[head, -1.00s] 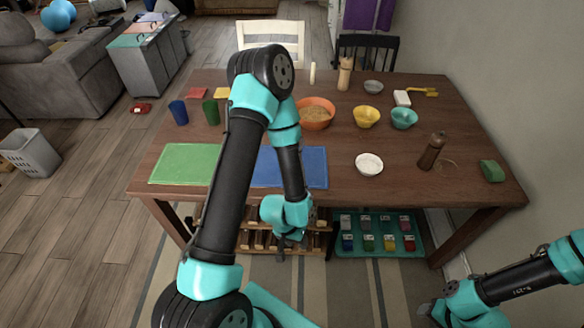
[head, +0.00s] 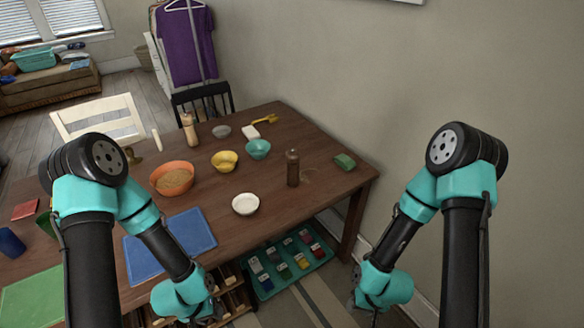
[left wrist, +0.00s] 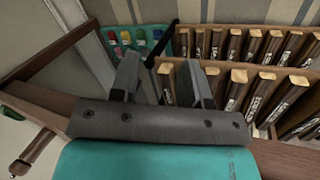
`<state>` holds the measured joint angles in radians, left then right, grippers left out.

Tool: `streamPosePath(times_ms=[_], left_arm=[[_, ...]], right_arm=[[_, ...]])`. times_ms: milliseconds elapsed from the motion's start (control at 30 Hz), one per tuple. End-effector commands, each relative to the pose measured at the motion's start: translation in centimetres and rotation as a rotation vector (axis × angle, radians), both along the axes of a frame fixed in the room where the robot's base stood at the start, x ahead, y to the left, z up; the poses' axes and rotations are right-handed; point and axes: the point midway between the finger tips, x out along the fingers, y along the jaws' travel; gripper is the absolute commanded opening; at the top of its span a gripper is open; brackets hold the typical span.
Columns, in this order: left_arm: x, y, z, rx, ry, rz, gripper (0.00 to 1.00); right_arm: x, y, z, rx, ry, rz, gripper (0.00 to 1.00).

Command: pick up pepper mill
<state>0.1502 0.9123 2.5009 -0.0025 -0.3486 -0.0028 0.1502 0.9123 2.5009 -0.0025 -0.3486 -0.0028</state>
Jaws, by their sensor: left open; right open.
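A dark brown pepper mill (head: 293,168) stands upright near the right part of the wooden table. A brown mill-like shape (left wrist: 32,150) shows at the lower left of the left wrist view. A paler wooden mill-shaped thing (head: 189,131) stands at the table's back. My left gripper (head: 208,312) is low in front of the table, left of the dark mill and apart from it. In the left wrist view its jaws (left wrist: 160,78) are open and empty. My right gripper (head: 362,303) is open, low and right of the table, apart from the mill; its fingers are small and partly hidden.
A white bowl (head: 245,204), yellow bowl (head: 225,161), teal bowl (head: 258,149) and orange bowl (head: 171,180) stand left of the mill. A green block (head: 344,162) lies to its right. Below the table are a teal tray (head: 268,294) and a wooden rack (left wrist: 247,75).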

Motion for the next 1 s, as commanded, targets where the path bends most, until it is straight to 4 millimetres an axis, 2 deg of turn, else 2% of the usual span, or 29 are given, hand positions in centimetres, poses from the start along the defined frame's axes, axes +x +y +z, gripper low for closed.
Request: streamPosePath(times_ms=[233,700,1000], left_arm=[[0.0,0.0,0.0,0.0,0.0,0.0,0.43],[0.0,0.0,0.0,0.0,0.0,0.0,0.88],[0.24,0.02,0.15,-0.002,-0.013,-0.023,0.88]], right_arm=[[0.0,0.0,0.0,0.0,0.0,0.0,0.43],[0.0,0.0,0.0,0.0,0.0,0.0,0.43],[0.0,0.0,0.0,0.0,0.0,0.0,0.43]])
